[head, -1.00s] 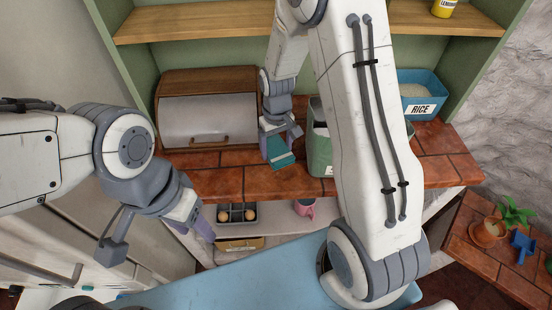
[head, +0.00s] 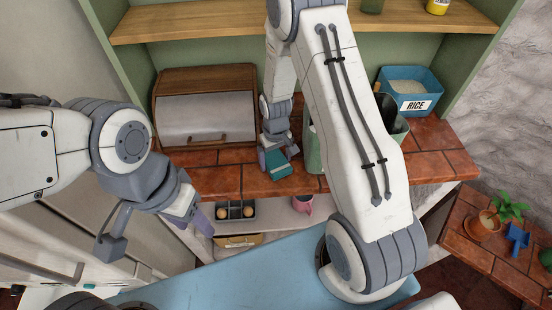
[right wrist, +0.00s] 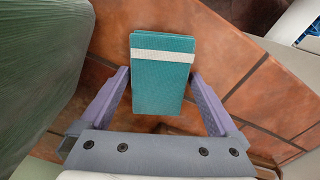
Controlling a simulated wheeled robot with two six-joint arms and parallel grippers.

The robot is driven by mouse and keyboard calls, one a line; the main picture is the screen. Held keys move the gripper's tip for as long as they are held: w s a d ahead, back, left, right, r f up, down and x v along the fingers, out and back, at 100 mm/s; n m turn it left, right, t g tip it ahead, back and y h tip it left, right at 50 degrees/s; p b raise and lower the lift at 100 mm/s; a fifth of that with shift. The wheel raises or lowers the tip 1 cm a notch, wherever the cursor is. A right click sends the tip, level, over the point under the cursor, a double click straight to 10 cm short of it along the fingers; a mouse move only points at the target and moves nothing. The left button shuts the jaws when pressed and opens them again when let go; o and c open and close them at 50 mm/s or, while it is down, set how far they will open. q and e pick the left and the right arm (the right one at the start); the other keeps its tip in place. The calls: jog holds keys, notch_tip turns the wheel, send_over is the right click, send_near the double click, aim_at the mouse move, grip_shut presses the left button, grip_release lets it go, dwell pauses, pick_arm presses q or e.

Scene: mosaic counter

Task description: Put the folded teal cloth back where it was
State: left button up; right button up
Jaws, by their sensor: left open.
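The folded teal cloth (head: 278,166), with a pale stripe, is at my right gripper (head: 274,156), over the brick counter near its front edge. In the right wrist view the cloth (right wrist: 163,85) sits between the two purple fingers of the right gripper (right wrist: 160,78), their tips at its side edges. The gripper appears shut on it. I cannot tell whether the cloth touches the counter. My left gripper (head: 190,222) is open and empty, in front of the counter at the left.
A bread box (head: 205,115) stands left of the cloth. A green canister (head: 313,150), partly hidden by my right arm, stands close on its right. A blue rice bin (head: 409,88) is further right. A pink mug (head: 302,203) and an egg tray (head: 235,213) are below the counter.

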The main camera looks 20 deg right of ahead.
aim_at(276, 161)
jog(key=shift+r, duration=0.15)
jog(key=shift+r, duration=0.2)
notch_tip(276, 161, up, 11)
jog(key=b, duration=0.2)
jog(key=s+a+r+n, duration=0.3)
jog(key=s+a+r, duration=0.5)
jog(key=s+a, duration=0.4)
jog(key=s+a+r+n+y+b, duration=0.1)
jog(key=s+a+n, duration=0.1)
jog(key=s, duration=0.9)
jog(key=shift+s+r+n, duration=0.3)
jog(key=shift+n, duration=0.2)
